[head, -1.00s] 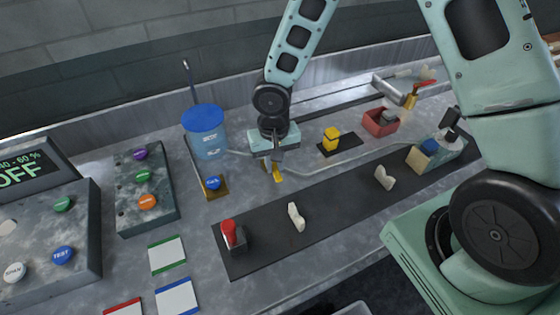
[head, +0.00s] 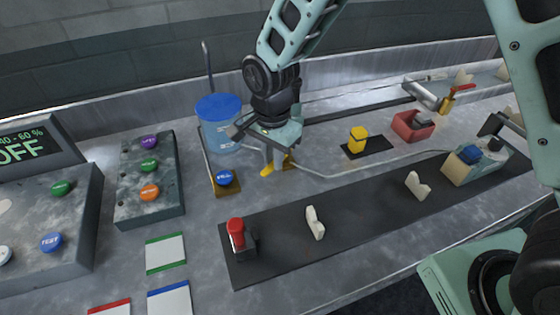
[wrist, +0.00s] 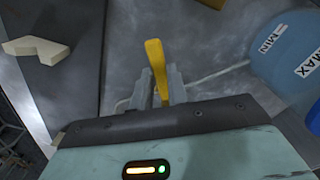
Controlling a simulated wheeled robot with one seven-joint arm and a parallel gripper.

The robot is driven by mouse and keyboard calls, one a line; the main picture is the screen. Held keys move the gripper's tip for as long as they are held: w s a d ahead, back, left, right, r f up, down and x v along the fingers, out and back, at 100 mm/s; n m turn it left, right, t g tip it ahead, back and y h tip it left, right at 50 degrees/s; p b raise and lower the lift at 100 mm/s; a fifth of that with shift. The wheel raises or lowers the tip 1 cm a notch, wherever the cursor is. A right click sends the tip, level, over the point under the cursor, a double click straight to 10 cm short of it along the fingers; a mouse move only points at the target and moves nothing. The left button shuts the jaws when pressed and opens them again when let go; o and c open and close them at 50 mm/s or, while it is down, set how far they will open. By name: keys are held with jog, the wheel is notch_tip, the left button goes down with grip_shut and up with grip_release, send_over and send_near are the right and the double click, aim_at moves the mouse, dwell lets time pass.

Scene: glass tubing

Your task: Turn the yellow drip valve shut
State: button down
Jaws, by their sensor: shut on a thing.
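The yellow drip valve (head: 266,171) sits on the thin clear tubing, just right of the blue-lidded reservoir (head: 219,138). My gripper (head: 277,156) points down and is shut on the valve's yellow handle. In the wrist view, the yellow handle (wrist: 155,60) rises between the two grey fingers (wrist: 158,88) and its tip sticks out beyond them. The valve's body is hidden by the gripper, so I cannot tell how far it is turned. The reservoir (wrist: 296,50) also shows at the right of the wrist view, with MIN and MAX labels.
A blue button (head: 224,177) on a brown base stands close left of my gripper. A dark strip (head: 275,238) in front carries a red-topped block (head: 237,236) and a white piece (head: 315,222). A yellow block (head: 357,139) and red bin (head: 413,125) stand right.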

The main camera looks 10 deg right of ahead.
jog(key=m, duration=0.1)
jog(key=w+a+m+p, duration=0.1)
jog(key=m, duration=0.1)
jog(key=shift+w+r+m, duration=0.1)
jog(key=shift+w+m, duration=0.15)
jog(key=shift+m, duration=0.05)
jog(key=shift+w+a+m+p, duration=0.15)
jog(key=shift+w+m+p, duration=0.45)
jog(key=shift+m, duration=0.8)
jog(key=c, duration=1.4)
grip_release()
jog(key=shift+o, duration=0.2)
notch_tip(320, 180, up, 17)
jog(key=b, duration=0.1)
jog(key=shift+r+b, duration=0.15)
jog(key=shift+b, duration=0.2)
